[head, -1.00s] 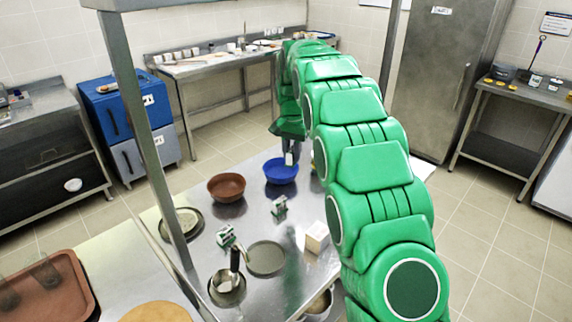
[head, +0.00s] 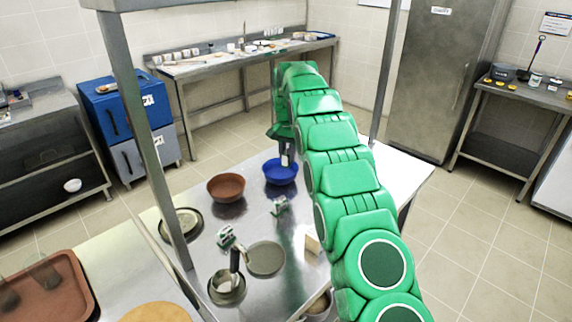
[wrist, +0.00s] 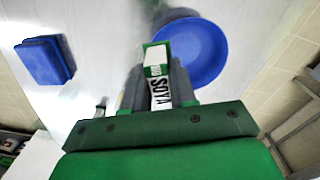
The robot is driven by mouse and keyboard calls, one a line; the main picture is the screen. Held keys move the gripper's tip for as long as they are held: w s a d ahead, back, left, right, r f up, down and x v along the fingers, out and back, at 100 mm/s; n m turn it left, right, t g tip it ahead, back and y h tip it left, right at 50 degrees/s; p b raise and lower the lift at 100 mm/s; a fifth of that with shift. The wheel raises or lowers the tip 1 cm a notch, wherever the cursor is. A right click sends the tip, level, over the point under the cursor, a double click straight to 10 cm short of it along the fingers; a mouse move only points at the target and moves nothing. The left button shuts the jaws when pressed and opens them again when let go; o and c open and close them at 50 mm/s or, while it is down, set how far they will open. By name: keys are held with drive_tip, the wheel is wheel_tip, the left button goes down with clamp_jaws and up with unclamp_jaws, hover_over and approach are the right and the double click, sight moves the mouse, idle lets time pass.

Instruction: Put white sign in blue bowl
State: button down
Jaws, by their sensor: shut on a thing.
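The white sign (wrist: 156,72), a narrow white piece with a green edge and the black letters SOYA, is held between the fingers of my gripper (wrist: 157,90). In the head view my gripper (head: 284,148) points down with the white piece (head: 285,160) below it. The blue bowl (head: 281,174) stands on the steel table under my gripper. In the wrist view the blue bowl (wrist: 190,55) is just beyond the sign and to its right, and the sign overlaps its left edge in the picture. The visible bowl inside looks empty.
A brown bowl (head: 226,188) stands left of the blue bowl. Small green-and-white cartons (head: 279,205), a round grey plate (head: 265,258) and a metal pot (head: 227,287) are nearer on the table. A slanted post (head: 150,130) stands at the left.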

sight(286, 164)
drive_tip(key=shift+w+a+f, duration=0.2)
drive_tip(key=shift+w+f, duration=0.75)
drive_tip(key=shift+f, duration=0.15)
drive_tip(key=shift+w+f, duration=0.1)
drive_tip(key=shift+w+f, duration=0.15)
drive_tip(key=shift+f, duration=1.6)
drive_tip(key=shift+f, duration=0.35)
drive_tip(key=c, duration=0.9)
unclamp_jaws()
drive_tip(key=shift+r, duration=0.1)
wheel_tip(286, 164, up, 6)
drive_tip(key=shift+r, duration=1.05)
